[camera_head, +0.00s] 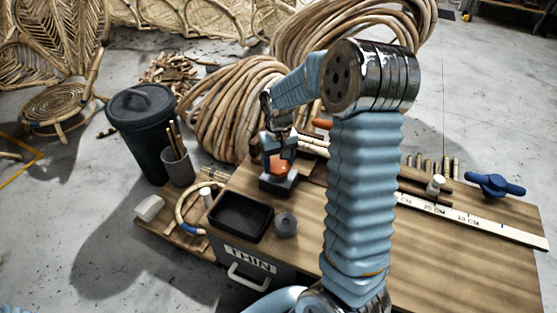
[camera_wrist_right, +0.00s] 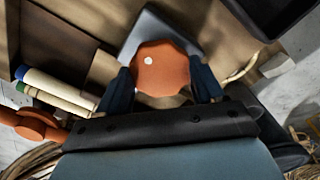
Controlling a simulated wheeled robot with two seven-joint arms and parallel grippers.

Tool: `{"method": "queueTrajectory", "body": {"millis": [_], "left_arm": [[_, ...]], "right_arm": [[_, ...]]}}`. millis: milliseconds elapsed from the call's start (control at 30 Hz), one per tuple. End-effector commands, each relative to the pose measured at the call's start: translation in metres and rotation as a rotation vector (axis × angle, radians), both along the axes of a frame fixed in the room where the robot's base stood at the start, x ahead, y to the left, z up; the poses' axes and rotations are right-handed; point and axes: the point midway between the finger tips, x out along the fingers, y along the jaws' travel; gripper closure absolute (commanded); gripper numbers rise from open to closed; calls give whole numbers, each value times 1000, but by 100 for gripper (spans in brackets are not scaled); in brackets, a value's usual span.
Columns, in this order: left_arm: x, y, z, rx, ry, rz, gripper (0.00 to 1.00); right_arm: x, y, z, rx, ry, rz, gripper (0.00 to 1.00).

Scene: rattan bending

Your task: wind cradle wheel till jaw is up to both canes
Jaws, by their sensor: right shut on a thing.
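My right gripper (camera_head: 281,152) reaches down over the left part of the bench, its fingers shut on an orange wheel (camera_head: 277,167). The wheel sits above a grey block (camera_head: 278,183). In the right wrist view, the dark fingers (camera_wrist_right: 163,84) stand on either side of the orange wheel (camera_wrist_right: 161,66), which has a white dot; the grey block (camera_wrist_right: 150,27) lies behind it. Two pale canes (camera_wrist_right: 62,90) with green and blue end bands lie at the left of that view. My right arm hides much of the bench, and I cannot make out the jaw against the canes. My left gripper is out of view.
A black tray (camera_head: 241,217) and a round grey piece (camera_head: 286,224) lie near the wheel. Another orange part (camera_wrist_right: 30,124) is beside the canes. A blue-handled tool (camera_head: 494,185) and a ruler strip (camera_head: 480,222) lie right. A bin (camera_head: 147,130) and cane coils (camera_head: 225,115) stand behind.

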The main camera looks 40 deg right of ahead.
Motion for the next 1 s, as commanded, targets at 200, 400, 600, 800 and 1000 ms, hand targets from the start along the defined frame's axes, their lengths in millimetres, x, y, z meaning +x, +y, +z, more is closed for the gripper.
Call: {"method": "queueTrajectory", "body": {"millis": [200,400,600,800,1000], "left_arm": [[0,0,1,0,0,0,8],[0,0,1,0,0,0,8],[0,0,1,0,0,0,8],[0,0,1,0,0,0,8],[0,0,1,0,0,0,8]], "right_arm": [[1,0,1,-1,-3,-24,64],[1,-1,1,-1,-3,-25,64],[1,-1,1,-1,-3,-24,23],[0,0,0,-1,-2,-23,8],[0,0,2,0,-1,-23,8]]}}
